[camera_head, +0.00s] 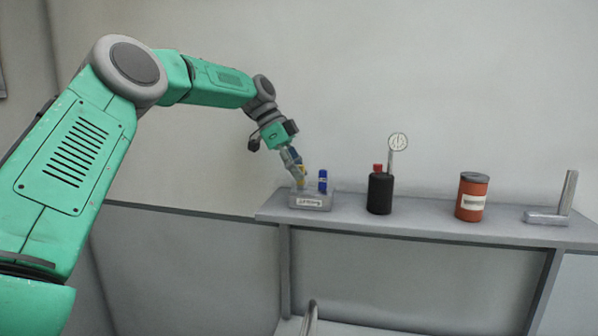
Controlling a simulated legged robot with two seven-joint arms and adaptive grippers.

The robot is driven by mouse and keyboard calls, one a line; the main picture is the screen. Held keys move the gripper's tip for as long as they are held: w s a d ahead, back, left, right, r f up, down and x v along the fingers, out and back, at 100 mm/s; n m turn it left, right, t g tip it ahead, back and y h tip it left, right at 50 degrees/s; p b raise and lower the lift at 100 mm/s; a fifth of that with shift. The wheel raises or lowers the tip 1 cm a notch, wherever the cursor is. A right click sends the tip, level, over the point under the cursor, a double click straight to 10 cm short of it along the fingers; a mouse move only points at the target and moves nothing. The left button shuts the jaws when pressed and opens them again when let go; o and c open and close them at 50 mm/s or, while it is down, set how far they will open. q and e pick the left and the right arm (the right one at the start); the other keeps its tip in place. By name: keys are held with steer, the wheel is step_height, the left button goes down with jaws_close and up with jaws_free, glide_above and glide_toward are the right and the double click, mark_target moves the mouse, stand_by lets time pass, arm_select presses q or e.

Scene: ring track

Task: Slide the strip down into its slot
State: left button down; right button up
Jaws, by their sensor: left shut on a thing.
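My left gripper (297,172) reaches down from the upper left to the left part of a grey labelled block (311,203) on the shelf. It is shut on a small yellow strip (302,170), of which only a little shows beside the fingers. The strip's lower end is at the top of the block. I cannot tell how deep it sits or whether it is in a slot. A blue strip (323,181) stands upright at the right part of the same block. My right gripper is not in view.
A grey shelf (410,227) runs along the wall.

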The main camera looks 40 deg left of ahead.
arm_select(q)
steer(key=shift+f, duration=0.35)
steer(key=c, duration=1.4)
jaws_free()
steer(key=shift+c, duration=0.2)
steer(key=v, duration=1.2)
steer(key=shift+w, duration=0.15)
steer(key=shift+a+f, duration=0.1)
steer(key=shift+a, duration=0.05)
steer(key=shift+f, duration=0.1)
